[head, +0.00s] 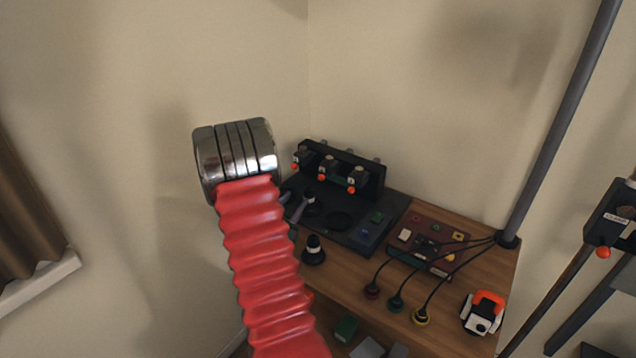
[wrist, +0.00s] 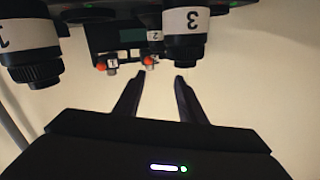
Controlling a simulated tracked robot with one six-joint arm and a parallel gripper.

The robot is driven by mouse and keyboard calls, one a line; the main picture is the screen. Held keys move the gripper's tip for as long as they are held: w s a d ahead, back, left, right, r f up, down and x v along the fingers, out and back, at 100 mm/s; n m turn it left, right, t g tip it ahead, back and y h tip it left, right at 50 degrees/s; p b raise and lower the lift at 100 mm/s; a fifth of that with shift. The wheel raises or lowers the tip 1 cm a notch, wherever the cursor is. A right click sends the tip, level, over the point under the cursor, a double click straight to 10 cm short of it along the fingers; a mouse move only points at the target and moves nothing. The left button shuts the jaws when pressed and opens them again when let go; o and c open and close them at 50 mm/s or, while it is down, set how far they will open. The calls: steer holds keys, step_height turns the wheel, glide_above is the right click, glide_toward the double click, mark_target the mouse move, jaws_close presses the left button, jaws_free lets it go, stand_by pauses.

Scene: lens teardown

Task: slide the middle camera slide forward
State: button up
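The middle camera slide (head: 327,166) is a small dark block with a pale number label and an orange knob, between two similar slides on a black upright rail. In the wrist view, two orange-knobbed slides show beyond the fingers, one left (wrist: 111,62) and one nearer the fingertips (wrist: 150,61); I cannot tell surely which is the middle one. My gripper (wrist: 160,78) is open, its two black fingers apart with only pale background between the tips. The fingertips appear just below the nearer knob; contact is not clear.
A black base plate (head: 368,238) carries the rail. Dark lens barrels marked 1 (wrist: 30,45) and 3 (wrist: 185,30) hang close in the wrist view. A red-brown button box (head: 430,240) with cables, a black-and-white cylinder (head: 313,250) and an orange-white device (head: 483,312) are on the wooden table.

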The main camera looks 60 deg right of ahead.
steer(key=shift+s+d+f+g, duration=0.2)
steer(key=shift+s+g, duration=0.05)
steer(key=shift+s, duration=0.3)
steer(key=shift+s+d+f+g, duration=0.2)
steer(key=shift+s+g, duration=0.05)
steer(key=shift+s, duration=0.3)
steer(key=d, duration=1.3)
steer(key=shift+w+d, duration=0.3)
steer(key=shift+d, duration=0.1)
jaws_close()
